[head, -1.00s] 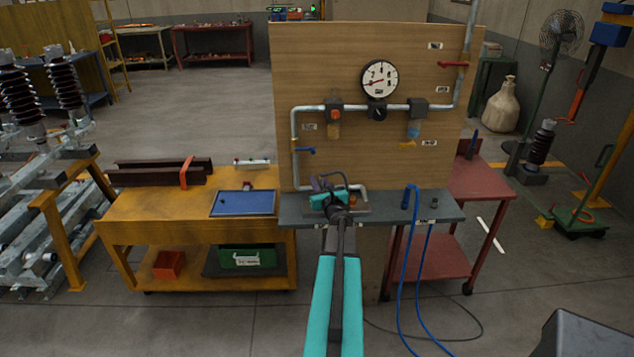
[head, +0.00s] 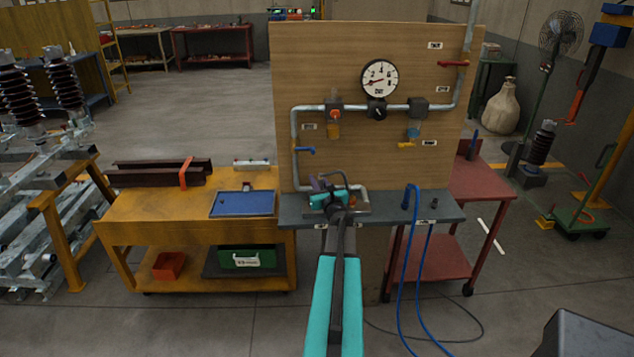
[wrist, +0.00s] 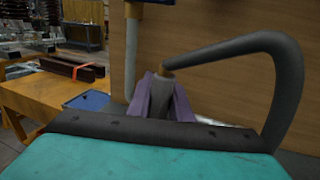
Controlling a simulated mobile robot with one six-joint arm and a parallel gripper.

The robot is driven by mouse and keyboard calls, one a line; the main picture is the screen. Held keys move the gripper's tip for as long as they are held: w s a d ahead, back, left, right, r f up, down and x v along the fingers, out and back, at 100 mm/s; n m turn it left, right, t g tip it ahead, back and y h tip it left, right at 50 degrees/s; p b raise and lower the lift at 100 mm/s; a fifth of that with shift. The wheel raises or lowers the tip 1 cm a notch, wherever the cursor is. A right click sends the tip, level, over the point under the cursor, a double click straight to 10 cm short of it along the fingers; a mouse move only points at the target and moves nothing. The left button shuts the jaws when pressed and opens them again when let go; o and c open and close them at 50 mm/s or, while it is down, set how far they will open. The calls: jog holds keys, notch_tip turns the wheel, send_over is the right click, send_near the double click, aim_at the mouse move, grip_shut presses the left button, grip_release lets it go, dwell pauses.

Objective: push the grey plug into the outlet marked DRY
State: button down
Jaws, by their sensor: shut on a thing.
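My gripper's purple fingers (wrist: 164,100) are shut on the grey plug (wrist: 166,92) in the wrist view. A brass-coloured collar tops the plug, and its grey hose (wrist: 240,48) arches right and bends down. In the head view, my gripper (head: 317,185) is at the left part of the grey shelf (head: 386,212), in front of the wooden board. The plug's lower end is hidden behind the teal wrist, so I cannot tell whether it touches an outlet. Small white labels (head: 320,226) line the shelf's front edge, too small to read. The DRY outlet cannot be made out.
A blue plug and hose (head: 407,196) stand at the shelf's right. The board (head: 300,60) behind carries pipes, a gauge (head: 379,78) and valves. A yellow bench (head: 130,215) with a blue tray (head: 243,203) is left; a red cart (head: 480,185) is right.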

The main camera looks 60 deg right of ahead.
jog(key=shift+f+b, duration=1.4)
jog(key=shift+b, duration=0.05)
dwell(0.8)
jog(key=c, duration=1.5)
grip_release()
jog(key=shift+s+a, duration=0.1)
jog(key=shift+b+v, duration=2.05)
jog(key=shift+v, duration=4.75)
